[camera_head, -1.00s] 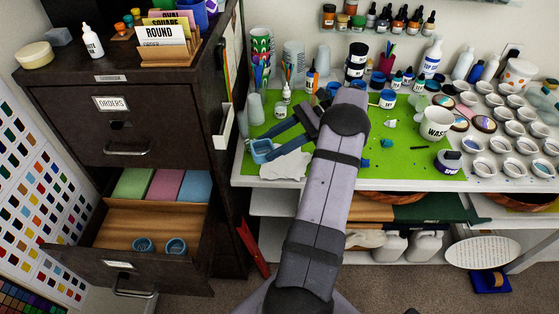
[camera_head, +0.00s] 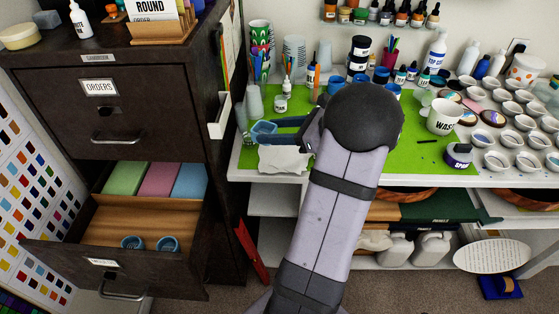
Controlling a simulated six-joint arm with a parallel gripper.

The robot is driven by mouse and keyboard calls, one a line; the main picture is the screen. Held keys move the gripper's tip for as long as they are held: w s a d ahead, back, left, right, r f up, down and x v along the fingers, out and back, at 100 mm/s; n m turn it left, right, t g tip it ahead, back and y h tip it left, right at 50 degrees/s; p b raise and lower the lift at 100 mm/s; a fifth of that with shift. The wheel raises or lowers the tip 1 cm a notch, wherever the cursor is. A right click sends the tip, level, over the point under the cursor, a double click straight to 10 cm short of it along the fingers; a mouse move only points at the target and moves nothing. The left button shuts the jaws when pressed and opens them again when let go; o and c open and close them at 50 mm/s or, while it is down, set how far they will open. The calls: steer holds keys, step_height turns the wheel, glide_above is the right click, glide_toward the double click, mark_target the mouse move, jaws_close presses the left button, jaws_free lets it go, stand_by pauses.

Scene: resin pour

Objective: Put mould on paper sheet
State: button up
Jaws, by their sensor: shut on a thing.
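The mould (camera_head: 263,129) is a small light-blue open form with angular sides. My gripper (camera_head: 276,131) is shut on it, its dark blue fingers reaching in from the right. The paper sheet (camera_head: 284,160) is white with ragged edges and lies at the front left edge of the green work mat. The mould shows just beyond the paper's upper left part in the picture. I cannot tell whether it hovers or touches the mat. My arm hides part of the mat to the right of the paper.
Two blue round cups (camera_head: 132,242) sit in the open drawer (camera_head: 150,215) at left. Cups and bottles stand behind the green mat (camera_head: 400,160). A WASTE cup (camera_head: 445,117) and several small white cups (camera_head: 495,160) are at right. A dark cabinet (camera_head: 110,110) borders the table.

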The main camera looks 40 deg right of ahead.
mark_target(283, 160)
steer(key=h, duration=0.1)
steer(key=m+h+b, duration=0.1)
steer(key=m+t+b, duration=0.1)
steer(key=shift+w+d+f+h, duration=0.15)
steer(key=shift+f+h, duration=0.1)
steer(key=shift+h, duration=0.15)
steer(key=m+h+b, duration=0.2)
steer(key=b, duration=0.1)
steer(key=shift+d+r+m+h, duration=0.15)
steer(key=shift+d+m+h, duration=0.15)
steer(key=shift+m, duration=0.1)
steer(key=shift+s+d+r+m+g+h+b, duration=0.15)
steer(key=shift+d+r+m+h+b, duration=0.15)
steer(key=shift+m+h+b, duration=0.4)
steer(key=shift+s+d+r+m+g+h+b, duration=0.15)
steer(key=shift+d+m+h+b, duration=0.25)
steer(key=shift+m+h+b, duration=0.25)
steer(key=shift+s+d+r+m+g+h+b, duration=0.1)
steer(key=shift+d+r+m+h+b, duration=0.2)
steer(key=shift+m+h+b, duration=0.4)
steer(key=shift+f, duration=0.2)
steer(key=shift+f+b, duration=2.15)
steer(key=shift+f, duration=2.75)
